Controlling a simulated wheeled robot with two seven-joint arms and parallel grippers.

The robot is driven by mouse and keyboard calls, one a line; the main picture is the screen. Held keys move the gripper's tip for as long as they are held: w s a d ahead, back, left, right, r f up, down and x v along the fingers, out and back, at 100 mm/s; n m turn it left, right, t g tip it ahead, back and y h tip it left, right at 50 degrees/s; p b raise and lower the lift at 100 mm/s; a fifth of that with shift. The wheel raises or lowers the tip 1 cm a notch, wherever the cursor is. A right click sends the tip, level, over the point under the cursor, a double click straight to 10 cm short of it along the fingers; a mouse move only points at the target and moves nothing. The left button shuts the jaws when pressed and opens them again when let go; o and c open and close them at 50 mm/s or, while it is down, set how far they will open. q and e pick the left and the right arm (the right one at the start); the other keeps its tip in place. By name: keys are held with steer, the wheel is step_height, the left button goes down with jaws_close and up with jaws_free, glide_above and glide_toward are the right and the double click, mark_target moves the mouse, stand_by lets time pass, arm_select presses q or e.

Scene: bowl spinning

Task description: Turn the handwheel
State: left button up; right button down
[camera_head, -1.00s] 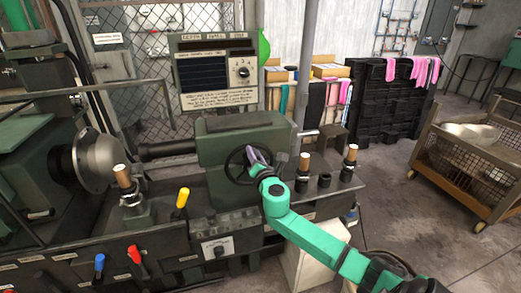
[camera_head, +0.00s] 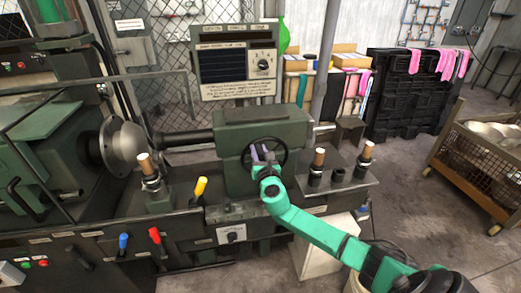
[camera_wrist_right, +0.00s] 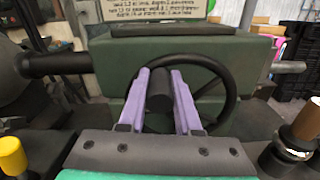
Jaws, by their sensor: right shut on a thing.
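The handwheel (camera_head: 281,147) is a black ring on the front of the green tailstock of the lathe. My right gripper (camera_head: 260,155) reaches it from the front on a green arm. In the right wrist view, the two purple fingers of the gripper (camera_wrist_right: 160,95) are closed on a black knob (camera_wrist_right: 159,92) at the wheel, one finger on each side. The wheel's rim (camera_wrist_right: 232,85) shows to the right of the fingers; its left part is partly hidden behind them. My left gripper is not in the head view.
The lathe chuck (camera_head: 124,147) is at the left. A yellow-topped lever (camera_head: 200,188) and wood-handled tools (camera_head: 318,160) stand near the tailstock (camera_head: 235,128). A wire cart (camera_head: 470,160) is at the far right, with grey floor before it.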

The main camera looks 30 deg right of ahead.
steer(key=shift+a+f, duration=0.1)
steer(key=c, duration=0.6)
jaws_free()
steer(key=b+v, duration=0.1)
steer(key=v, duration=1.3)
steer(key=shift+s+a, duration=0.2)
steer(key=shift+s, duration=0.05)
